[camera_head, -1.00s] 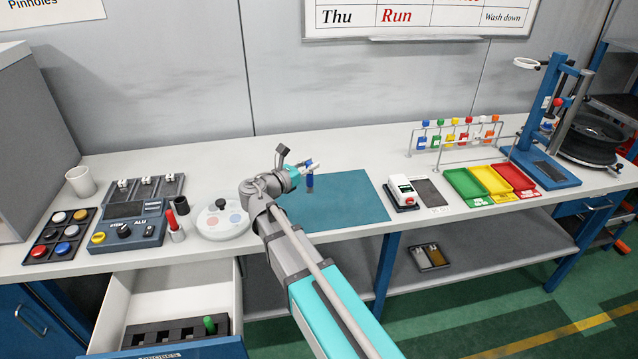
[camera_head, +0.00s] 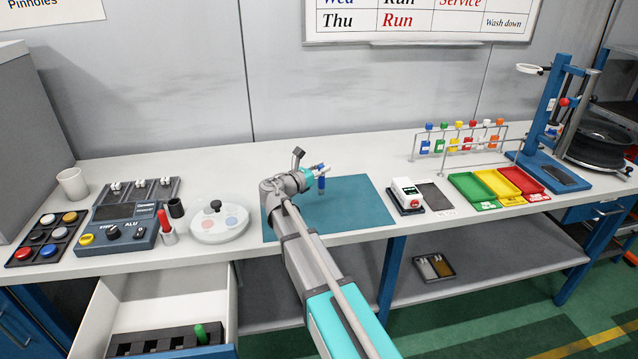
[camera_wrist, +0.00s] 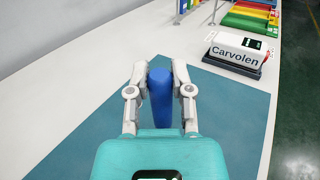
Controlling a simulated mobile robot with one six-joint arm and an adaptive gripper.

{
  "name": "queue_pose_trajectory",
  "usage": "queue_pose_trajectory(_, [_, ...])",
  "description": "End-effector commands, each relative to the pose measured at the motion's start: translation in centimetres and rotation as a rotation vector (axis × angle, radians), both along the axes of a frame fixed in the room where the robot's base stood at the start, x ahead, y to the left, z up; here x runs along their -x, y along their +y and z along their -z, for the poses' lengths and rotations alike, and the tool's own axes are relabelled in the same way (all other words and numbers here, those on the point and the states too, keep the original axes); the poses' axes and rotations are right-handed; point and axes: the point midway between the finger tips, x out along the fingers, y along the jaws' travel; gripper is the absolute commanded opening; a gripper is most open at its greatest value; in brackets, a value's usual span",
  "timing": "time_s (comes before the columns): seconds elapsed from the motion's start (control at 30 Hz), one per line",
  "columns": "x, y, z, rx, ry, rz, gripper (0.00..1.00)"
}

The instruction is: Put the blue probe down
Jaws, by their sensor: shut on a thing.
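The blue probe (camera_wrist: 159,98) is upright between the two fingers of my gripper (camera_wrist: 160,72) in the wrist view. My gripper is shut on it. In the head view the probe (camera_head: 321,185) hangs from my gripper (camera_head: 319,171) over the teal mat (camera_head: 355,205). Its lower end looks close above the mat, and I cannot tell whether it touches. The mat (camera_wrist: 232,107) also shows around the gripper in the wrist view. An open drawer (camera_head: 222,290) at lower left has a dark rack (camera_head: 150,342) with a green probe (camera_head: 201,334) in it.
A white device marked Carvolen (camera_wrist: 240,48) stands just right of the mat. A round white dish (camera_head: 219,228) is left of the mat. Green, yellow and red trays (camera_head: 473,190) and a tag rack (camera_head: 460,140) are further right. Much of the mat is bare.

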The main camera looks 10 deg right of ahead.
Motion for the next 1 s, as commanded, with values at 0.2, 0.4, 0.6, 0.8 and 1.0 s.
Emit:
queue_pose_trajectory(0.2, [0.0, 0.0, 0.0, 0.0, 0.0, 0.0, 0.0])
queue_pose_trajectory(0.4, [-0.1, -0.1, 0.2, 0.0, 0.0, 0.001, 0.0])
queue_pose_trajectory(0.6, [-0.9, -0.5, 1.6, 0.0, 0.0, 0.001, 0.0])
queue_pose_trajectory(0.8, [-0.7, -0.5, 3.3, 0.0, 0.0, 0.001, 0.0])
queue_pose_trajectory(1.0, [-0.7, -0.5, 4.1, 0.0, 0.0, 0.001, 0.0])
